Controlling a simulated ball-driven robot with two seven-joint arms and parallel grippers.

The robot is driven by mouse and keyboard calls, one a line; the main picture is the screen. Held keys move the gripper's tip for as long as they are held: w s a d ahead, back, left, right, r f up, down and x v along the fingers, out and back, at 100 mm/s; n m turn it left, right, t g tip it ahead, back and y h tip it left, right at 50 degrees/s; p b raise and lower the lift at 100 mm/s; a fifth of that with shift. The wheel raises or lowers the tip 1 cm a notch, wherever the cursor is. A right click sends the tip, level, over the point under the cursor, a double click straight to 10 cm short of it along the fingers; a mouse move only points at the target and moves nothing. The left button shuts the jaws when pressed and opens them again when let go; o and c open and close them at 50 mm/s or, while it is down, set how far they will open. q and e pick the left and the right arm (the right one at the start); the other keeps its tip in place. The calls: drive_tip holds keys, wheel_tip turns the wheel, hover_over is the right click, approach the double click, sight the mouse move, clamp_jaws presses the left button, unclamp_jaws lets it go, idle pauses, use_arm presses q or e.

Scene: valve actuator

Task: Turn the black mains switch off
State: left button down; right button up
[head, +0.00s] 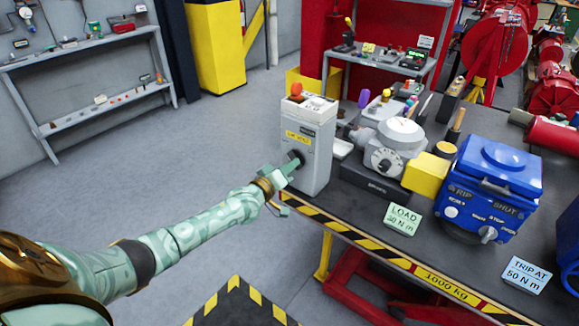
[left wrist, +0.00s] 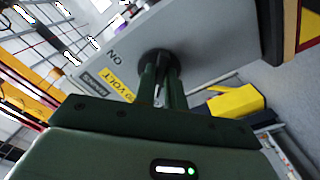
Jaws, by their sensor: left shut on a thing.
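The black mains switch (head: 296,157) is a round rotary knob on the face of a tall grey box (head: 316,155) with a yellow voltage label, at the left end of the bench. My left gripper (head: 288,171) reaches the switch from the front left. In the left wrist view the two fingers of the left gripper (left wrist: 160,84) are shut on the black switch (left wrist: 158,57). An "ON" mark (left wrist: 113,55) shows on the box beside it. The fingers hide part of the knob, and its exact angle is hard to tell. My right gripper is not in view.
A grey valve actuator (head: 390,150), a yellow block (head: 425,175) and a blue actuator housing (head: 490,185) stand to the right on the dark bench. Signs stand near its striped front edge (head: 400,262). Floor left is clear.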

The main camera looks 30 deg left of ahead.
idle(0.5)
use_arm(q)
drive_tip(key=c, duration=1.5)
unclamp_jaws()
drive_tip(key=shift+o, duration=0.2)
drive_tip(key=s+a+p, duration=0.1)
drive_tip(key=s+p, duration=0.3)
drive_tip(key=s, duration=1.2)
drive_tip(key=shift+s+a+p, duration=0.15)
drive_tip(key=shift+p, duration=0.15)
